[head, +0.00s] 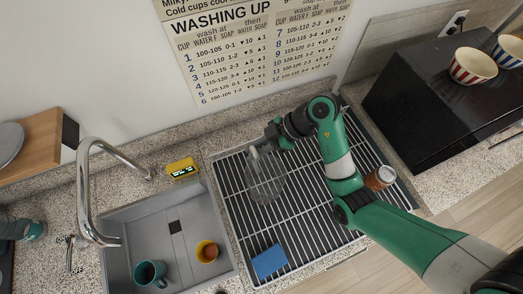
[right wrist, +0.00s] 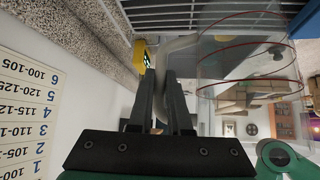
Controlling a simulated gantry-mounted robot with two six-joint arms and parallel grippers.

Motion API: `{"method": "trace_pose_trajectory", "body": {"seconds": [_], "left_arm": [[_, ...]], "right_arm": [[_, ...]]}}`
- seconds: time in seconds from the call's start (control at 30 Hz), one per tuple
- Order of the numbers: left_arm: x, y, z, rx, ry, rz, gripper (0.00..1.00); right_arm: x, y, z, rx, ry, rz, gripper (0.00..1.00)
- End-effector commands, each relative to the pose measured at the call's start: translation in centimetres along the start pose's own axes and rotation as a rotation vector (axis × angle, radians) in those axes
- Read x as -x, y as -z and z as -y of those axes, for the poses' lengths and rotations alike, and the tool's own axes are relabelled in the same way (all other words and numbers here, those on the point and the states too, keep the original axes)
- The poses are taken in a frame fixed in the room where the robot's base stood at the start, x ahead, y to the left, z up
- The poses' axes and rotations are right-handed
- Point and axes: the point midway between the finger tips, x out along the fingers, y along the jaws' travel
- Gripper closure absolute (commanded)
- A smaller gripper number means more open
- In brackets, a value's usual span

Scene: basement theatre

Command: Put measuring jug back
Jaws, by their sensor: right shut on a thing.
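The measuring jug (head: 266,182) is clear, with red lines round it, and shows over the left part of the drying rack (head: 318,215). My right gripper (head: 274,138) is at the jug's wall side, shut on its pale handle. In the right wrist view, the fingers (right wrist: 166,98) close on the handle (right wrist: 180,46), with the clear jug body (right wrist: 235,65) to the right. I cannot tell whether the jug's base touches the rack. A green piece of my left arm (head: 30,230) shows at the left edge; its gripper is not visible.
A grey sink with a teal mug (head: 149,273), an orange cup (head: 207,251) and a curved tap (head: 92,190) lies left. A yellow device (head: 182,168) sits behind it. A blue cloth (head: 269,262) and brown jar (head: 380,177) are at the rack. Striped cups (head: 473,66) stand right.

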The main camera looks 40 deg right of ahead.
Motion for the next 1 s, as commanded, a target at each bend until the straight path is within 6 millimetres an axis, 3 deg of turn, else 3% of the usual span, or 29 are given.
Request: {"method": "trace_pose_trajectory", "body": {"seconds": [0.1,0.2,0.43,0.63,1.0], "left_arm": [[0.0,0.0,0.0,0.0,0.0,0.0,1.0],[0.1,0.0,0.0,0.0,0.0,0.0,1.0],[0.1,-0.1,0.0,0.0,0.0,0.0,1.0],[-0.2,0.2,0.0,0.0,0.0,0.0,1.0],[-0.2,0.2,0.0,0.0,0.0,0.0,1.0]], "right_arm": [[-1.0,-2.7,-1.5,-0.007,0.004,0.001,1.0],[-1.4,-3.9,-2.3,-0.004,0.003,0.001,1.0],[-1.8,-4.8,-2.9,-0.003,0.003,0.001,1.0],[-3.7,-6.8,-2.9,-0.003,0.004,0.0,1.0],[-4.2,-7.2,-2.9,-0.001,0.003,0.001,1.0]]}}
